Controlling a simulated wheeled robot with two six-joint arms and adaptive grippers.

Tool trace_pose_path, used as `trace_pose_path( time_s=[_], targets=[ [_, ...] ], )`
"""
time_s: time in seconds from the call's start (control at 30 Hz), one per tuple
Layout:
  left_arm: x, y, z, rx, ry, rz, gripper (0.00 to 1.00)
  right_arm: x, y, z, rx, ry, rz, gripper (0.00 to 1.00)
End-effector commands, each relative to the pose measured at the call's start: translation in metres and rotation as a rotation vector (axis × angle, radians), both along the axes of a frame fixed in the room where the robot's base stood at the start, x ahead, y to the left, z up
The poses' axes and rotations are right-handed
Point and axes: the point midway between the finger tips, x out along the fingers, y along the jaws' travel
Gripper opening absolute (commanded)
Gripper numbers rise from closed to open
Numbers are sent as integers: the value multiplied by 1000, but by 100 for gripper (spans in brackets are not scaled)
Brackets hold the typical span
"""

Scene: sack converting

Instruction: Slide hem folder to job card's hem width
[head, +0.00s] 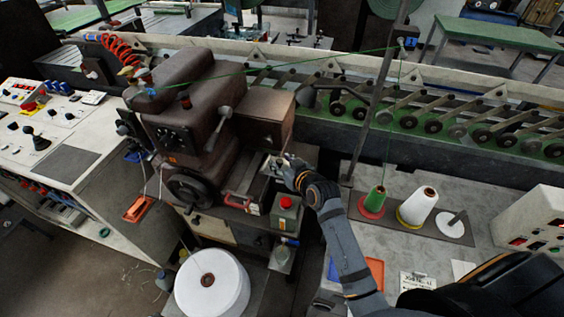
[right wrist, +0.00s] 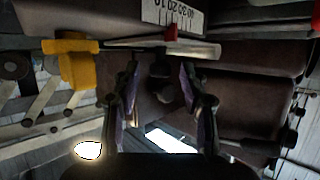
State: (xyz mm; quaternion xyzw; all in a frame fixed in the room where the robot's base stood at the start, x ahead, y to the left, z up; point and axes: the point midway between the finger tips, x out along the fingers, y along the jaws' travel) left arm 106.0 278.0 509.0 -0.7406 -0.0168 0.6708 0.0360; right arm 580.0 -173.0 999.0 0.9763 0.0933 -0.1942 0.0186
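The sewing machine (head: 185,115) is a brown block with a handwheel, left of centre in the head view. My right gripper (head: 280,166) is at its right side, beneath the brown box. In the right wrist view, my right gripper (right wrist: 159,72) has its two fingers apart, with a small dark part between them; contact is unclear. Just beyond the fingertips lie a pale bar (right wrist: 185,50), a red pointer (right wrist: 145,42) and a white numbered scale (right wrist: 175,15). I cannot tell which part is the hem folder. A small white card (head: 418,281) lies on the right table; its print is unreadable. My left gripper is out of view.
A green cone (head: 375,200) and a white cone (head: 418,207) stand on the right table. A red-topped box (head: 285,213) is close below my right gripper. A thread pole (head: 378,90) rises behind my forearm. A yellow part (right wrist: 77,65) shows left of the fingers.

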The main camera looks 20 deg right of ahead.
Motion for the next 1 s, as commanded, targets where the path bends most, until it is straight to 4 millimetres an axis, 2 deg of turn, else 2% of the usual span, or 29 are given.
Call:
trace_pose_path(
  time_s=[0.03, 0.3, 0.57, 0.73, 0.93, 0.97, 1.0],
  targets=[
    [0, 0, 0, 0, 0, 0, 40, 0, 0, 0, 0, 0, 0, 35],
    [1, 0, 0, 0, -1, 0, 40, 0, 0, 0, 0, 0, 0, 0],
    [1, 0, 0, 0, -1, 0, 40, 0, 0, 0, 0, 0, 0, 0],
    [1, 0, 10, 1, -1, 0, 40, 5, 8, 3, 4, 1, -1, 0],
    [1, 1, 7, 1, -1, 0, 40, 6, 8, 0, 0, 0, 1, 0],
    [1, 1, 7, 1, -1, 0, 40, 6, 8, 0, 0, 0, 0, 22],
    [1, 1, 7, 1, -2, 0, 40, 6, 8, 0, 0, 0, 0, 28]
  ],
)
